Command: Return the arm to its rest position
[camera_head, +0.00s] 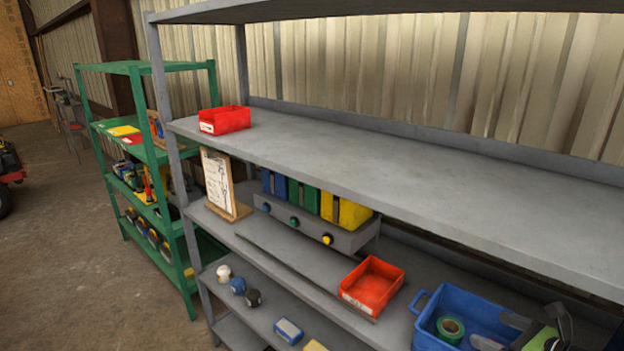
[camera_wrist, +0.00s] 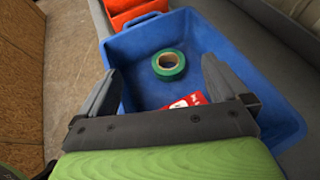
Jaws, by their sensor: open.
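My gripper (camera_wrist: 160,88) is open, with its two grey fingers spread apart over a blue bin in the wrist view. Nothing shows between the fingertips. The blue bin (camera_wrist: 200,22) holds a roll of green tape (camera_wrist: 168,65) and a red and white item (camera_wrist: 186,101), which my gripper partly covers. In the head view the blue bin (camera_head: 470,294) stands on the middle shelf at the lower right, with the green tape (camera_head: 450,328) in it. My gripper (camera_head: 515,330) shows in part at its lower right corner.
The grey shelf rack (camera_head: 400,185) has a wide bare upper board above the bin. A red-orange bin (camera_head: 371,285) stands left of the blue bin. A red bin (camera_head: 224,119) sits on the upper board. A green rack (camera_head: 130,68) stands further left, beside open floor (camera_head: 60,250).

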